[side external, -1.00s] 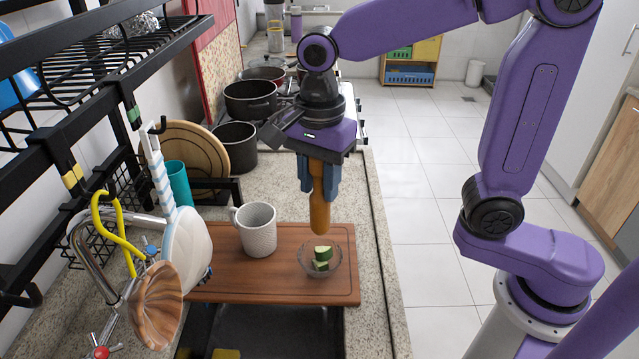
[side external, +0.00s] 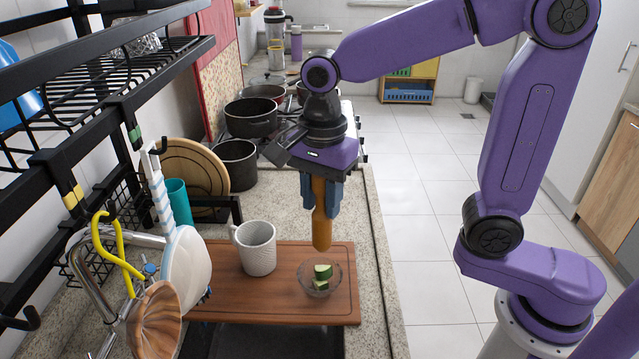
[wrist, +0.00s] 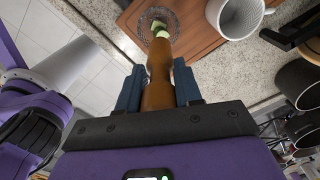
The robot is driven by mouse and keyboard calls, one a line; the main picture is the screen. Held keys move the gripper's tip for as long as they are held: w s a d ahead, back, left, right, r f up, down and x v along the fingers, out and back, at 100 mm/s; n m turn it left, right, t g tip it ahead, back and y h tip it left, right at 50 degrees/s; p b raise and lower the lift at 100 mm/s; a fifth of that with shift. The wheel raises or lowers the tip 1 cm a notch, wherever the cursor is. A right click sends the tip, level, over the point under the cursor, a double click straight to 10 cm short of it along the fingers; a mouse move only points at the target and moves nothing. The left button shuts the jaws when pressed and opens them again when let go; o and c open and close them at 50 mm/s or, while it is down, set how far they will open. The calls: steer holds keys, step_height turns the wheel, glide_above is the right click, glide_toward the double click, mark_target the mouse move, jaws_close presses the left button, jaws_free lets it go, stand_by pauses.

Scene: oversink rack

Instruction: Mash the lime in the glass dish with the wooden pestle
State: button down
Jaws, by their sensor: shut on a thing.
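My gripper (side external: 321,190) is shut on the wooden pestle (side external: 322,228), which hangs upright with its rounded end pointing down. The pestle (wrist: 158,75) also shows between my fingers in the wrist view. The glass dish (side external: 335,283) stands on the brown cutting board, right of the mug. Pieces of green lime (side external: 322,272) lie in the dish. In the side view the pestle's tip is just above the lime, with a small gap. In the wrist view the pestle partly hides the lime and the dish (wrist: 172,20).
A white textured mug (side external: 257,250) stands on the cutting board (side external: 220,290), left of the dish. The black rack (side external: 130,85) with hanging utensils is at the left. Pots (side external: 250,118) stand behind.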

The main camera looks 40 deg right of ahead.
mark_target(323, 221)
steer(key=shift+d+f, duration=0.1)
steer(key=shift+f, duration=1.75)
steer(key=shift+f, duration=0.8)
steer(key=shift+r, duration=0.55)
steer(key=shift+f, duration=0.55)
stand_by(0.5)
steer(key=shift+r, duration=0.55)
steer(key=shift+f, duration=0.55)
stand_by(0.6)
steer(key=shift+r, duration=0.55)
steer(key=shift+f, duration=0.65)
steer(key=shift+r, duration=0.15)
